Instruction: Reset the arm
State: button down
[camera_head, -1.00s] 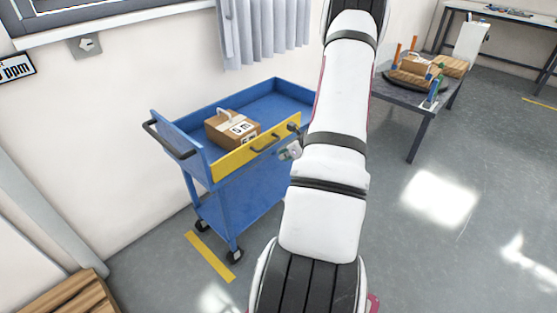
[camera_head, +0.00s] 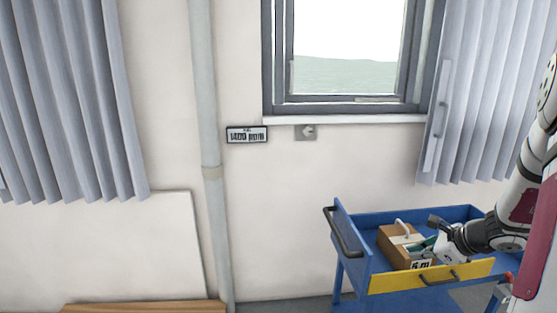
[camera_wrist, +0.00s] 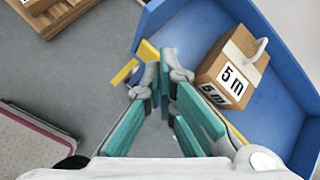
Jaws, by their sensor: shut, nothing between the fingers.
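My arm comes in at the right edge of the head view. My gripper (camera_head: 440,238) shows there over the blue trolley, in front of the cardboard box. In the wrist view my gripper (camera_wrist: 168,82) has teal finger pads drawn together with nothing between them. The fingers hang over the trolley's yellow front edge and the floor beside it. The cardboard box (camera_head: 398,242), with a pale handle and a "5 m" label, sits in the trolley tray. It also shows in the wrist view (camera_wrist: 222,68), right of the fingers and apart from them.
The blue trolley (camera_head: 352,257) with its yellow front panel (camera_head: 385,284) stands by the wall below the window (camera_head: 345,60). A wooden surface (camera_head: 145,307) lies at the bottom left. A wooden pallet (camera_wrist: 50,15) and open grey floor show in the wrist view.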

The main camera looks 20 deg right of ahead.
jog(key=s+a+r+n+g+y+p, duration=0.1)
jog(key=a+r+n, duration=0.45)
jog(key=a, duration=0.35)
jog(key=s+a+r+n+g+y+p, duration=0.1)
jog(key=a+r+n, duration=0.45)
jog(key=a, duration=0.35)
jog(key=s+a+r+n+g+p, duration=0.1)
jog(key=s+a+r+n+g, duration=0.1)
jog(key=a+r+n, duration=0.5)
jog(key=s+a+r+n+h+p, duration=0.1)
jog(key=s+a+r+n, duration=0.2)
jog(key=s, duration=0.6)
jog(key=s+a+r+n+h+p, duration=0.1)
jog(key=s+a+r+n+h, duration=0.1)
jog(key=s+a+n, duration=0.5)
jog(key=shift+s+r+n, duration=0.6)
jog(key=shift+s, duration=0.55)
